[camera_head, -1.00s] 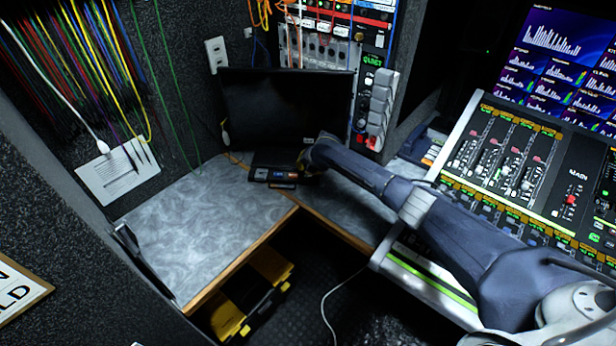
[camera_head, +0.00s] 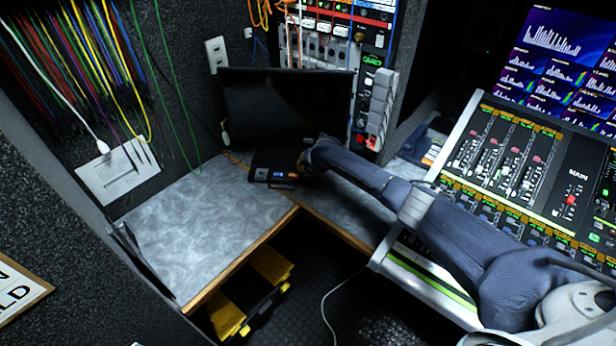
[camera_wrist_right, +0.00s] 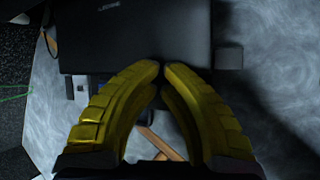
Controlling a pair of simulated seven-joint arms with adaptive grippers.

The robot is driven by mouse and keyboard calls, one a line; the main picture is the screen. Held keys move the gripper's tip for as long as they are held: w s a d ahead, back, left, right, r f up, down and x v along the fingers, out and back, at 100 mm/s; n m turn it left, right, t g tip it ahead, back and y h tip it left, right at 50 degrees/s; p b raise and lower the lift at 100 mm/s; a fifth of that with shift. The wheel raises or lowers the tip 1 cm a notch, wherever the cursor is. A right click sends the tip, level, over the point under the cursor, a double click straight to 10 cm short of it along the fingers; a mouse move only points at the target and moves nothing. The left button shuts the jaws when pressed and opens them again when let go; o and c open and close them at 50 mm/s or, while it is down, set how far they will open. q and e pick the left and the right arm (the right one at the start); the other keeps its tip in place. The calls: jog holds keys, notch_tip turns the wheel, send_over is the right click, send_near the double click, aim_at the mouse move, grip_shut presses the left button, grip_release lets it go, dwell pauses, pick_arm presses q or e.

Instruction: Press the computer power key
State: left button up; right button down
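The computer appears to be the low black box (camera_head: 262,160) on the desk below the dark monitor. Its front has small blue and orange lights. In the right wrist view a black case (camera_wrist_right: 130,38) with pale lettering fills the upper middle, likely the same computer. My right gripper (camera_head: 304,166) is at the box's right end in the head view. Its two yellow fingers (camera_wrist_right: 162,68) curve together with their tips meeting, with nothing seen between them. The tips overlap the case's near edge; contact cannot be told. The power key cannot be made out. My left gripper is not in view.
A dark monitor (camera_head: 285,105) stands behind the box. The grey desk (camera_head: 200,220) is clear to the left. A mixing console (camera_head: 525,160) is on the right, below bright screens. Power sockets (camera_head: 377,110) and cables are on the back wall. A black-and-yellow toolbox (camera_head: 255,295) is below.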

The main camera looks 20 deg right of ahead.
jog(key=shift+f, duration=0.25)
dwell(0.4)
jog(key=shift+r, duration=0.85)
jog(key=shift+r, duration=2.5)
jog(key=shift+s, duration=0.1)
